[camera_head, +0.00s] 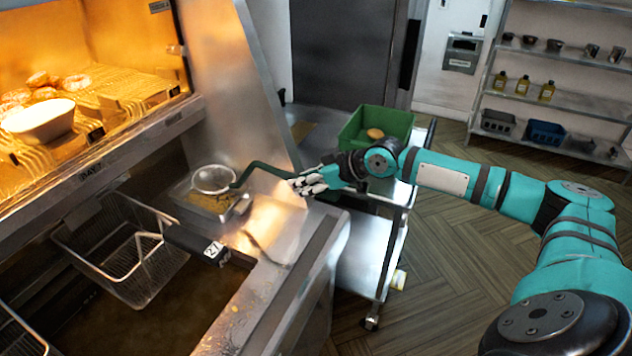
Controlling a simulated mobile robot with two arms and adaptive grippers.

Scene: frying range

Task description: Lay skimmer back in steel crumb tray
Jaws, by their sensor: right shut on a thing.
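The skimmer (213,178) has a round mesh bowl and a dark green handle. Its mesh bowl shows over the steel crumb tray (238,209); I cannot tell whether it touches the tray or hangs just above it. The tray holds yellowish crumbs and sits on the steel ledge at the back of the fryer. My right gripper (307,184) is shut on the skimmer's handle end, to the right of the tray. My left gripper is not in view.
A wire fry basket (130,255) hangs in the fryer at left. A green crate (376,128) with a bun stands on a steel cart (366,255) behind my right gripper. A lit warmer with a white bowl (40,121) is at upper left.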

